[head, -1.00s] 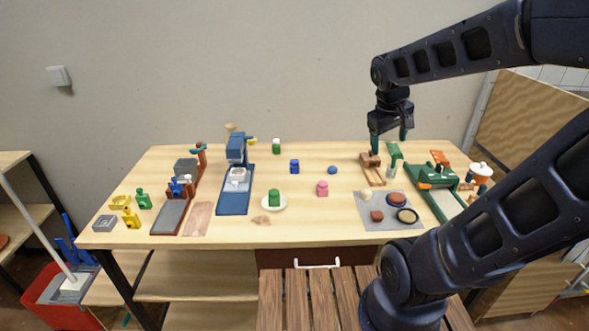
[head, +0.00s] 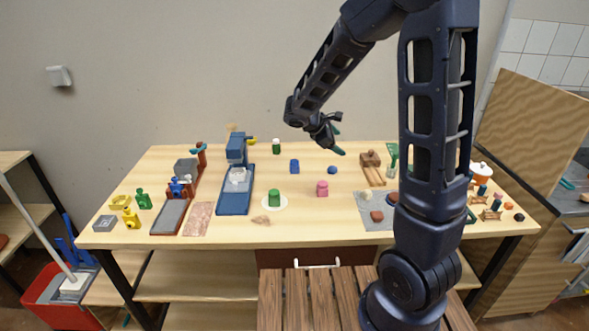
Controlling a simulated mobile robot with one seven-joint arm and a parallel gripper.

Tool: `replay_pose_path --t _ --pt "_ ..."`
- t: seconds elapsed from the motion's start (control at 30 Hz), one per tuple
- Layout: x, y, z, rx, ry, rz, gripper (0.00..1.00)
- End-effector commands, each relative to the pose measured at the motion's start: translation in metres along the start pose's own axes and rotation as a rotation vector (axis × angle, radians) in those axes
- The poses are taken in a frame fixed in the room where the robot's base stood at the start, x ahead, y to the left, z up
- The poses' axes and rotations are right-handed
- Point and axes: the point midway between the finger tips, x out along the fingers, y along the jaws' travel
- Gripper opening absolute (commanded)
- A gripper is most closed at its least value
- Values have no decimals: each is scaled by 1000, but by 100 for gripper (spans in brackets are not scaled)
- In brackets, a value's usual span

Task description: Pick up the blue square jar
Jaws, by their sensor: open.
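The blue square jar (head: 294,167) stands upright on the table, back of the middle, in the head view. A low round blue piece (head: 332,170) lies to its right. My gripper (head: 338,141) is in the air above the back of the table, up and to the right of the blue jar and apart from it. Its green fingers are parted with nothing between them. The jar is fully in sight.
A pink jar (head: 322,188) and a green jar (head: 274,198) on a white dish stand in front of the blue jar. Another green jar (head: 276,147) is behind it. A blue machine (head: 236,180) stands to the left. A grey mat (head: 371,224) lies to the right.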

Motion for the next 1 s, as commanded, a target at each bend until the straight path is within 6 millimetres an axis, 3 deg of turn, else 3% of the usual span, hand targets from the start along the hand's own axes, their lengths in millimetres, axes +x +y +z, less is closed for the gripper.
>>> replay_pose_path --t 0.03,0.33,0.6,0.8,1.0 --pt "1 4 -18 -59 -14 28 74" --pt "2 24 -116 -393 -102 217 74" --pt "-3 24 -209 -663 -172 389 74" --pt "-6 20 -247 -766 -198 462 74" --pt "0 23 -253 -785 -204 475 74"
